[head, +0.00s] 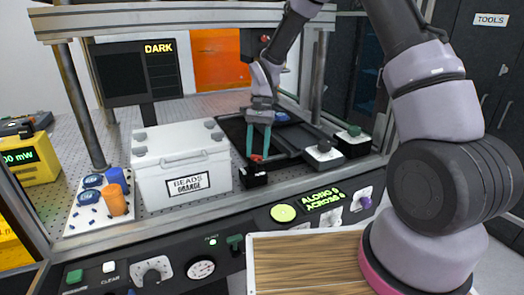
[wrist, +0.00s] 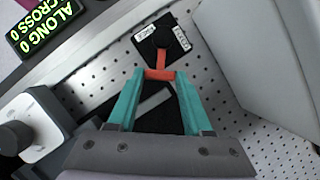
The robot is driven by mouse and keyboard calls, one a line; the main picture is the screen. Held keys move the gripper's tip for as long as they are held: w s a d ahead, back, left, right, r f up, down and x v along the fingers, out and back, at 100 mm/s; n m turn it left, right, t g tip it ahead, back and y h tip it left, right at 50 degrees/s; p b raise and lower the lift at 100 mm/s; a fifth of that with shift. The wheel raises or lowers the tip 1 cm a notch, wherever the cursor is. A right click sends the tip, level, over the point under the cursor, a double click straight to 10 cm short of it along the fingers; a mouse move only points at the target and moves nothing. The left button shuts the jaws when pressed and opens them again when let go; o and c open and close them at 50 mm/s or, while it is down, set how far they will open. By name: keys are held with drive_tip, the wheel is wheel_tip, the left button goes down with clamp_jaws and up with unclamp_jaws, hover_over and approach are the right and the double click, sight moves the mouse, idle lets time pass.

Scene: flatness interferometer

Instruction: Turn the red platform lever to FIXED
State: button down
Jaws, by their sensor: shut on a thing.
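The red platform lever (wrist: 161,62) sticks out from a small black block (wrist: 162,37) that carries two white labels. The label on the right (wrist: 181,38) seems to read FIXED; the left one (wrist: 144,28) is hard to read. In the wrist view the lever points down from its pivot, towards my gripper. My gripper (wrist: 160,76) has its teal fingers closed on the lever's crossbar end. In the head view my gripper (head: 258,156) reaches down to the red lever (head: 257,158), above the black block (head: 254,178).
A white box (head: 180,163) labelled BEADS ORANGE stands close left of the lever. A dark tray-like platform (head: 235,127) lies behind my gripper.

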drive_tip(key=a+n, duration=0.1)
drive_tip(key=a+n+h, duration=0.1)
drive_tip(key=n, duration=0.1)
drive_tip(key=shift+w+n, duration=0.15)
drive_tip(key=shift+n, duration=0.15)
drive_tip(key=shift+a+n+h, duration=0.4)
drive_tip(key=shift+n, duration=0.45)
drive_tip(key=shift+a+n+h, duration=0.35)
drive_tip(key=shift+n+h, duration=0.05)
drive_tip(key=shift+n, duration=0.45)
drive_tip(key=shift+c, duration=1.6)
unclamp_jaws()
drive_tip(key=v, duration=1)
drive_tip(key=shift+a+r, duration=0.2)
drive_tip(key=shift+r, duration=0.2)
